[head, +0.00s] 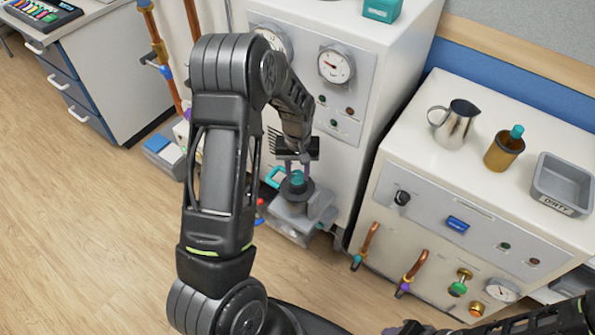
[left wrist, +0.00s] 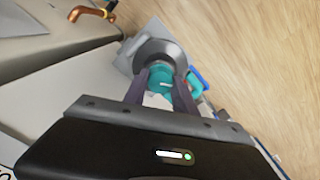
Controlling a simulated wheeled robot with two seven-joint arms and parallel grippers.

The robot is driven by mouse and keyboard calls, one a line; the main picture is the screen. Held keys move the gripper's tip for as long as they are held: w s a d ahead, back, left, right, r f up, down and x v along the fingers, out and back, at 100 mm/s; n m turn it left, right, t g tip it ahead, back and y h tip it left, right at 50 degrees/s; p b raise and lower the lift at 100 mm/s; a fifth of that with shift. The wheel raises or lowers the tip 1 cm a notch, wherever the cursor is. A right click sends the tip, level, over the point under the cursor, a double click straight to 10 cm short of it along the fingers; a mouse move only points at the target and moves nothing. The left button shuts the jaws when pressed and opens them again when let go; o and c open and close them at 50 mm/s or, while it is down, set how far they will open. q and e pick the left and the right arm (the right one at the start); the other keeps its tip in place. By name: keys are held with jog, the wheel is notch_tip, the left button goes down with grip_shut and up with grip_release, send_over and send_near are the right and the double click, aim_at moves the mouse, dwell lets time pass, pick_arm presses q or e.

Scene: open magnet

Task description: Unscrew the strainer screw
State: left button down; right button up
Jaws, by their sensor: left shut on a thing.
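The strainer screw (head: 297,177) is a small teal knob on top of a dark round collar (head: 296,190) on a grey block low at the front of the white cabinet. My left gripper (head: 296,170) reaches down onto it from above and is shut on it. In the left wrist view, the two fingers (left wrist: 161,84) sit on either side of the teal screw (left wrist: 161,76), above the grey round collar (left wrist: 160,54). The screw's lower part is hidden in the collar. My right gripper is not in view; only part of the right arm shows at the lower right.
A teal handle (head: 275,176) is beside the strainer. The white cabinet with gauges (head: 336,64) rises close behind my left arm. The wooden floor (head: 80,230) at left is clear.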

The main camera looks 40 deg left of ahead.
pick_arm(q)
jog(key=shift+n, duration=1.6)
jog(key=n+p, duration=0.1)
jog(key=n, duration=0.2)
jog(key=n+p, duration=0.2)
jog(key=n, duration=0.2)
jog(key=shift+n, duration=0.4)
jog(key=shift+n+p, duration=0.45)
jog(key=shift+n, duration=0.85)
jog(key=c, duration=1)
grip_release()
jog(key=shift+r, duration=0.1)
